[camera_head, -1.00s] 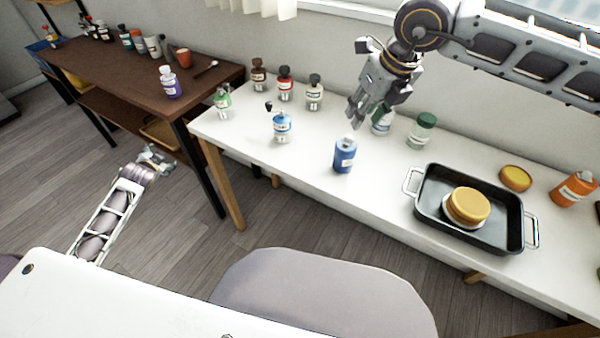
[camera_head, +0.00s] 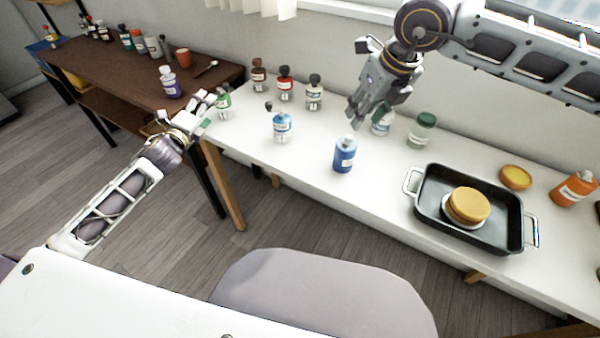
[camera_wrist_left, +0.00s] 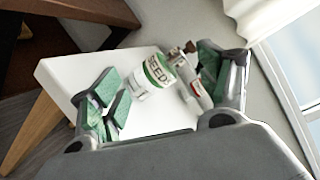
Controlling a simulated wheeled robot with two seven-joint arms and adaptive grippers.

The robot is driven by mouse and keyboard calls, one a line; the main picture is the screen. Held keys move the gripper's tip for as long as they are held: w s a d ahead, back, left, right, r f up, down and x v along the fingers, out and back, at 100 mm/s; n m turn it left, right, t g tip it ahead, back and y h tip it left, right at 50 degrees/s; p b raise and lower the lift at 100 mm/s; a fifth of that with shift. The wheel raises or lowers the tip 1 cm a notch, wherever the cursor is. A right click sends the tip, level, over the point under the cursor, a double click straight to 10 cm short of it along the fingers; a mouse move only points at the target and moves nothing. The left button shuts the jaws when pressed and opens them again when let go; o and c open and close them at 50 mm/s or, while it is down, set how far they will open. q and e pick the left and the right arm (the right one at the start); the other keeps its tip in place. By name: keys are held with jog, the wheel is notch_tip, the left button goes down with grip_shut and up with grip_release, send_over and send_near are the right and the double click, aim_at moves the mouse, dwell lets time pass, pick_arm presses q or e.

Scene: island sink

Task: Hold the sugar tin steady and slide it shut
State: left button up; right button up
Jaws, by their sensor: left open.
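No label reading sugar can be made out, so I cannot tell which container is the sugar tin. A blue container (camera_head: 345,156) with a pale top stands upright near the middle of the white table (camera_head: 300,160). My right gripper (camera_head: 364,118) hangs just above and behind it, apart from it; its finger opening is unclear. My left gripper (camera_head: 204,112) is open at the table's left end, by a green-and-white jar (camera_head: 223,101). In the left wrist view, a white jar with green bands marked SEEDS (camera_wrist_left: 152,78) appears between the open fingers; contact is not visible.
A black roasting pan (camera_head: 432,208) holds a yellow round item (camera_head: 468,205). A brown shelf table (camera_head: 120,75) is at left. A grey chair back (camera_head: 320,295) is in front.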

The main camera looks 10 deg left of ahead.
aim_at(336, 156)
pick_arm(q)
jog(key=s+d+m+h, duration=0.1)
jog(key=d+m+h, duration=0.1)
jog(key=d+m, duration=0.2)
jog(key=s+d+f+m+h, duration=0.1)
jog(key=d+m, duration=0.3)
jog(key=d, duration=0.5)
jog(key=s+d+f+m+g+h, duration=0.1)
jog(key=s+d+m+h, duration=0.2)
jog(key=d, duration=0.3)
jog(key=shift+s+d+m+h, duration=0.2)
jog(key=shift+s+m+h, duration=0.05)
jog(key=shift+m+h, duration=0.35)
jog(key=s+d+m+g+h, duration=0.1)
jog(key=s+d+m+h, duration=0.1)
jog(key=d, duration=0.3)
jog(key=s+d+m+g+h, duration=0.1)
jog(key=s+d+m+h, duration=0.1)
jog(key=s+d+m, duration=0.2)
jog(key=s+d+m+g+h, duration=0.1)
jog(key=s+d+m+h, duration=0.1)
jog(key=s+d+m, duration=0.2)
jog(key=shift+s+d+f, duration=0.15)
jog(key=shift+d+f, duration=0.05)
jog(key=shift+d, duration=0.25)
jog(key=shift+s+d+f, duration=0.1)
jog(key=shift+d+f, duration=0.1)
jog(key=shift+d, duration=0.2)
jog(key=shift+w+d, duration=0.15)
jog(key=shift+w, duration=0.05)
